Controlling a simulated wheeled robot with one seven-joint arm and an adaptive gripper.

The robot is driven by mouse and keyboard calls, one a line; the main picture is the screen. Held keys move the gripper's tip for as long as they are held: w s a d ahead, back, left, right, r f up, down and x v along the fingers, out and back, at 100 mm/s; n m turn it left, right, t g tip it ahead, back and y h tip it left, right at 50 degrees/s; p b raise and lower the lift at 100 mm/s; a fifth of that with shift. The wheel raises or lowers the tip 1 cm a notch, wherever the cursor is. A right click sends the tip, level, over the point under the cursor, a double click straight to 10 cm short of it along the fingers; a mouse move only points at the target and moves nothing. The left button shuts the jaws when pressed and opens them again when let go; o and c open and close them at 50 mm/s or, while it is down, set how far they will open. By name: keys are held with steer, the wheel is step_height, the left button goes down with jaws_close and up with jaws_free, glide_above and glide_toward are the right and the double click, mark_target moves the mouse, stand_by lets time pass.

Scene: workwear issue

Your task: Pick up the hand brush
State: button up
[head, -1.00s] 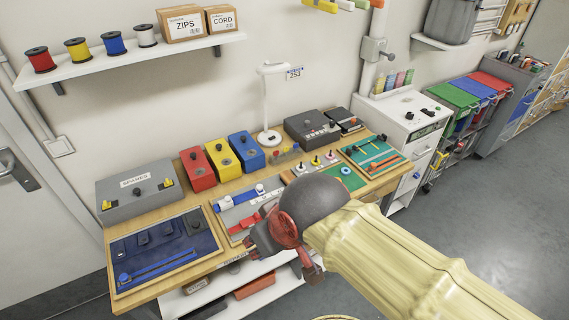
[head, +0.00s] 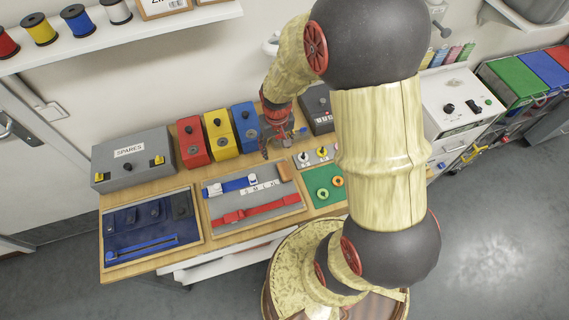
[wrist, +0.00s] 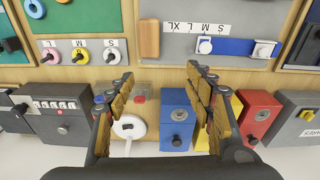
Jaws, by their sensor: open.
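I cannot make out a clear hand brush. A plain tan wooden block (wrist: 149,39) lies on the grey board beside the S M L XL label; it also shows in the head view (head: 284,172). No bristles are visible on it, so I cannot tell if it is the brush. My gripper (wrist: 160,95) is open and empty, its fingers spread above the back part of the bench. In the head view my gripper (head: 279,138) is near the blue box, behind the grey board, and partly hidden by my arm.
Red (head: 191,143), yellow (head: 219,134) and blue (head: 246,128) boxes stand along the back. A grey SPARES box (head: 132,160) is at the left. A white lamp base (wrist: 128,127) lies below the gripper. The grey board (head: 240,205) holds blue and red slides. My arm hides the bench's right part.

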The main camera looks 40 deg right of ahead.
steer(key=g+p, duration=0.1)
steer(key=p, duration=0.1)
glide_above(284, 168)
steer(key=shift+m, duration=0.3)
step_height(284, 168, down, 9)
steer(key=shift+s+r, duration=0.1)
steer(key=shift+s, duration=0.05)
step_height(284, 168, down, 6)
steer(key=shift+r, duration=0.1)
steer(key=shift+c, duration=1.1)
steer(key=c, duration=1.1)
steer(key=shift+r, duration=0.1)
